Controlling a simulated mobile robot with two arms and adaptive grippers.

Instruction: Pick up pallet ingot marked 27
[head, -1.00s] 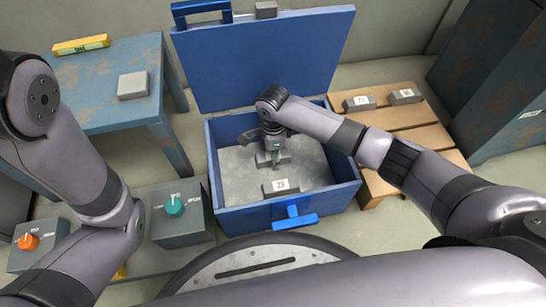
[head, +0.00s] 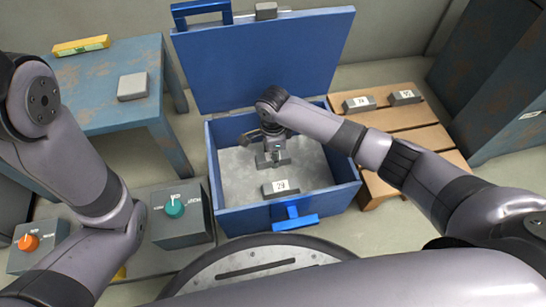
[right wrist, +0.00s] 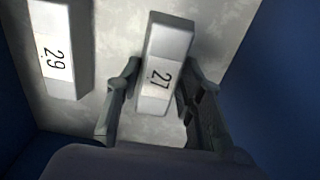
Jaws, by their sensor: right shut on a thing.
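The grey ingot marked 27 (right wrist: 160,65) lies inside the blue chest, between the fingers of my right gripper (right wrist: 158,85). The gripper is shut on it, one finger along each long side. In the head view my right gripper (head: 272,160) reaches down into the chest and largely hides this ingot. A second ingot, marked 29 (head: 281,187), lies on the chest floor nearer the front wall. It also shows at the left of the right wrist view (right wrist: 57,50). My left arm is at the left of the head view; its gripper is out of sight.
The blue chest (head: 338,197) has its lid (head: 262,65) open at the back. A wooden pallet (head: 395,125) on the right bears two ingots with labels too small to read surely. A blue table (head: 95,115) and dial boxes (head: 180,225) stand at the left.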

